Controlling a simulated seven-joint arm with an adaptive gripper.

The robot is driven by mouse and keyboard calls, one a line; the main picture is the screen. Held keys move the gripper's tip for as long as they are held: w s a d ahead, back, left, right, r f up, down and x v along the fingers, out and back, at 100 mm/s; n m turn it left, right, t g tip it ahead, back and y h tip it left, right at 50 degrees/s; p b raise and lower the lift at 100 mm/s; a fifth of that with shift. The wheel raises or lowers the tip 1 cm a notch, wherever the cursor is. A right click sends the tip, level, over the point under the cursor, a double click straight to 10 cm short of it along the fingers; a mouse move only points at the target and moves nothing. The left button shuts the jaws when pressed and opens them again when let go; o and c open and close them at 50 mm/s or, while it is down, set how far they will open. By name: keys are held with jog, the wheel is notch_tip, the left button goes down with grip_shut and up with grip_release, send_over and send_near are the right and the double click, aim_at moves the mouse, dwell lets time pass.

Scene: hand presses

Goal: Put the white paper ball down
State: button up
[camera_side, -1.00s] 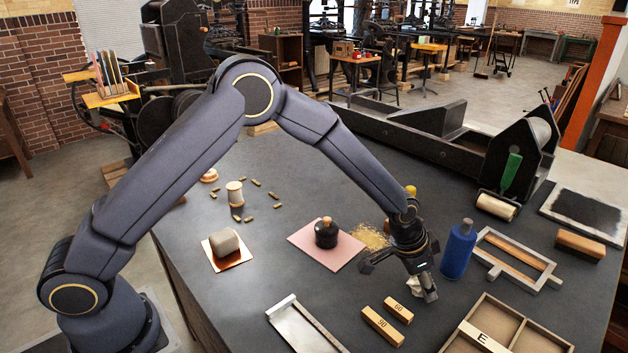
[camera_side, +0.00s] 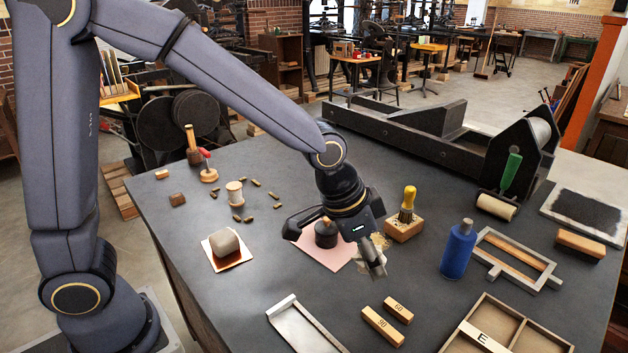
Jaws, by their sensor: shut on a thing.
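My gripper (camera_side: 372,264) points down over the dark table, just right of the pink sheet (camera_side: 335,262) in the picture. Its fingers are shut on the white paper ball (camera_side: 365,247), of which only a small pale part shows between them. The fingers and gripper body hide most of the ball. How high the ball is above the table is hard to tell.
A black round pot (camera_side: 326,236) stands on the pink sheet. A wooden block with a yellow-handled brush (camera_side: 405,222) and a blue bottle (camera_side: 458,250) stand to the right. Marked wooden blocks (camera_side: 382,326) and a metal tray (camera_side: 303,327) lie in front. Bare table lies between.

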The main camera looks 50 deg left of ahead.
jog(key=w+a+r+n+y, duration=0.1)
jog(key=w+a, duration=0.3)
jog(key=a, duration=0.3)
jog(key=w+a+r+n, duration=0.1)
jog(key=w+a, duration=0.4)
jog(key=a, duration=0.2)
jog(key=a+f+n+y, duration=0.15)
jog(key=a+n, duration=0.25)
jog(key=a, duration=1.2)
jog(key=shift+t, duration=0.3)
jog(key=w+a+f, duration=0.1)
jog(key=w+f, duration=0.2)
jog(key=w, duration=0.1)
jog(key=w+a+f, duration=0.1)
jog(key=w+f, duration=0.2)
jog(key=w, duration=0.1)
jog(key=w+a+f, duration=0.1)
jog(key=w+f, duration=0.2)
jog(key=w, duration=0.2)
jog(key=shift+w+a+f, duration=0.1)
jog(key=shift+w+f, duration=0.25)
jog(key=shift+f, duration=0.05)
jog(key=shift+w+f, duration=0.1)
jog(key=shift+f, duration=1.5)
jog(key=shift+f, duration=0.15)
